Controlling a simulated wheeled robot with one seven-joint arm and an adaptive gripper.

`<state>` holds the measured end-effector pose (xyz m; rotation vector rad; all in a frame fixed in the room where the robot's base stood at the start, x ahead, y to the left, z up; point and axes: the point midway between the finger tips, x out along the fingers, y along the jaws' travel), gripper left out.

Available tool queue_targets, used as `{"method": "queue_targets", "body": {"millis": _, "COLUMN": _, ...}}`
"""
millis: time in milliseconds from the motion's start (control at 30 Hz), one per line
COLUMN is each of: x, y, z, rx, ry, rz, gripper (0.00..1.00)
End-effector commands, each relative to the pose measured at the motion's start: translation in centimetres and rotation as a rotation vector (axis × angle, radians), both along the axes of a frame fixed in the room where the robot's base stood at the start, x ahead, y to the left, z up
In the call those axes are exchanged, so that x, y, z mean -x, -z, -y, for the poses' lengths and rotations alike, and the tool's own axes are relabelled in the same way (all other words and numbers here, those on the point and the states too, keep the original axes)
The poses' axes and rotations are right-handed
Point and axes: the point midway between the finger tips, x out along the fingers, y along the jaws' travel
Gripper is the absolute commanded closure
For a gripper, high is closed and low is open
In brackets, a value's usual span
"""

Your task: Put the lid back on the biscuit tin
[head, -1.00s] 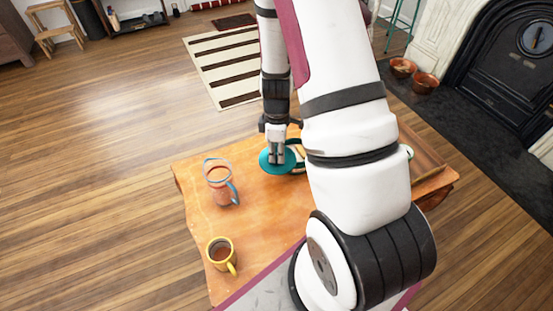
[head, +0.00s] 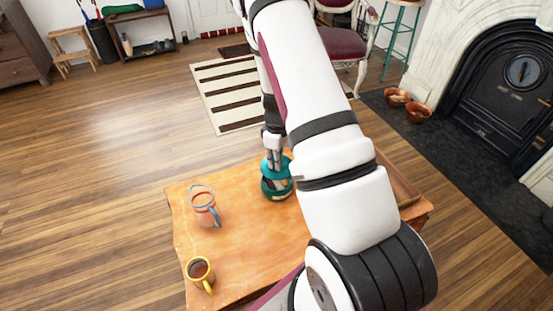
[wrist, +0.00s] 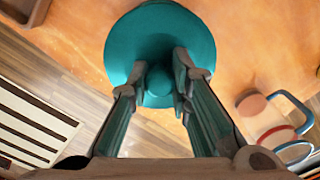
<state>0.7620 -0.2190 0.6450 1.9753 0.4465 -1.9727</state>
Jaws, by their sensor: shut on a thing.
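The teal biscuit tin (head: 278,190) stands on the wooden table, partly behind my arm in the head view. My gripper (head: 274,167) is above it, pointing down. It is shut on the knob of the round teal lid (head: 285,161). The lid is over the tin, at its top; I cannot tell whether it is seated or slightly raised. In the wrist view the lid (wrist: 190,35) is a broad disc with its knob between the fingers (wrist: 159,82), and it hides the tin.
A jug with a blue handle (head: 205,208) and a yellow mug (head: 199,270) stand on the left of the table (head: 245,240). A wooden tray (head: 402,188) lies at its right edge, partly behind my arm. The table between the jug and tin is clear.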

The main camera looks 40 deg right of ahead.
Motion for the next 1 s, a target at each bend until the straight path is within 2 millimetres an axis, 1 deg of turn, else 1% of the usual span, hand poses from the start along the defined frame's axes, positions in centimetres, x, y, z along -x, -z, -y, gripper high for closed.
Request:
{"method": "queue_targets", "body": {"millis": 33, "x": 0.0, "y": 0.6, "z": 0.0, "rx": 0.0, "ry": 0.0, "rz": -0.001, "gripper": 1.0}}
{"method": "queue_targets", "body": {"millis": 200, "x": 0.0, "y": 2.2, "z": 0.0, "rx": 0.0, "ry": 0.0, "rz": -0.002, "gripper": 1.0}}
{"method": "queue_targets", "body": {"millis": 500, "x": 0.1, "y": 4.6, "z": 0.0, "rx": 0.0, "ry": 0.0, "rz": -0.001, "gripper": 1.0}}
{"method": "queue_targets", "body": {"millis": 667, "x": 0.0, "y": 5.1, "z": 0.0, "rx": 0.0, "ry": 0.0, "rz": -0.001, "gripper": 1.0}}
{"method": "queue_targets", "body": {"millis": 1000, "x": 0.1, "y": 5.1, "z": 0.0, "rx": 0.0, "ry": 0.0, "rz": -0.001, "gripper": 1.0}}
